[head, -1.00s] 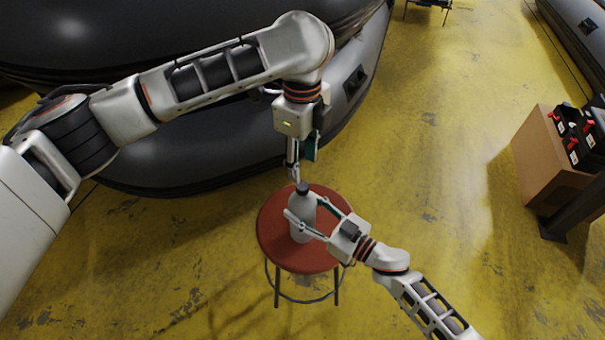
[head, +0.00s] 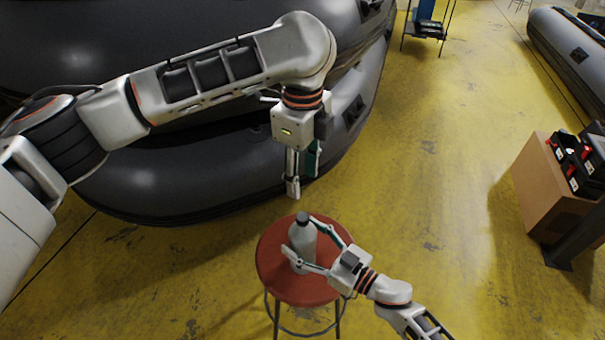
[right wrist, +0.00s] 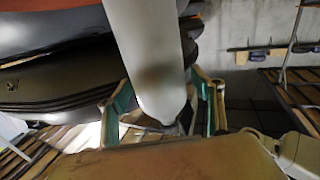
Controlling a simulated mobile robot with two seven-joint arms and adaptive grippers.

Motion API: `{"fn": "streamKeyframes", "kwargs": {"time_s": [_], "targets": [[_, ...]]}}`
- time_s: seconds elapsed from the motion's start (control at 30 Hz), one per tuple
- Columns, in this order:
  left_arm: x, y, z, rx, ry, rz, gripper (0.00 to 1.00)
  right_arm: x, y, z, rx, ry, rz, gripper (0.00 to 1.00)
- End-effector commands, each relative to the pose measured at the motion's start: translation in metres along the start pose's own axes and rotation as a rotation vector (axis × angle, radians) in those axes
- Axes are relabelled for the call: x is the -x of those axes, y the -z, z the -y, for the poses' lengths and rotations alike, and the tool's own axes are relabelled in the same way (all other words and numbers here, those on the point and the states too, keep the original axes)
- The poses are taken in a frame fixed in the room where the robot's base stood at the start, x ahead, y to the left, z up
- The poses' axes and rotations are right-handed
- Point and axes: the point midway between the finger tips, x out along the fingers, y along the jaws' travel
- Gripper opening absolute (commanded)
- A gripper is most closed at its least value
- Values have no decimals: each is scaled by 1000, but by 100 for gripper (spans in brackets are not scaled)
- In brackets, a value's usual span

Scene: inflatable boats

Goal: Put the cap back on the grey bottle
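The grey bottle (head: 303,248) stands upright on the round red stool (head: 274,284). A dark cap (head: 302,217) sits on top of its neck and looks straight. My right gripper (head: 299,236) comes from the lower right with one finger on each side of the bottle's body, and appears shut on it. In the right wrist view the bottle (right wrist: 150,60) hangs neck-down between the fingers, with its dark top partly hidden at the bottom. My left gripper (head: 300,187) points down, a little above the cap and apart from it. Its fingers look open, with nothing between them.
Large black and grey inflatable boats (head: 210,158) lie behind the stool, beneath my left arm. A cardboard box (head: 547,190) with black and red items stands at the right. Another boat (head: 568,55) lies at the far right. The yellow floor (head: 440,160) between is clear.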

Motion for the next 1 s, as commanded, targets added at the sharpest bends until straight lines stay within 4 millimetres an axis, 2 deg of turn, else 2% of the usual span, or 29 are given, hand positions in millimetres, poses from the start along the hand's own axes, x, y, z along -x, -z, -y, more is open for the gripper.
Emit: {"fn": "streamKeyframes", "kwargs": {"time_s": [0.17,0.27,0.7,0.83,1.0], "targets": [[0,0,0,0,0,0,40,3,0,0,0,0,1,66],[0,0,0,0,0,0,40,13,-1,-1,1,-1,2,66],[0,0,0,0,0,0,40,97,-1,0,0,0,3,66],[0,0,0,0,0,0,40,112,-1,0,-1,0,1,66],[0,0,0,0,0,0,40,120,0,0,0,0,0,66]]}}
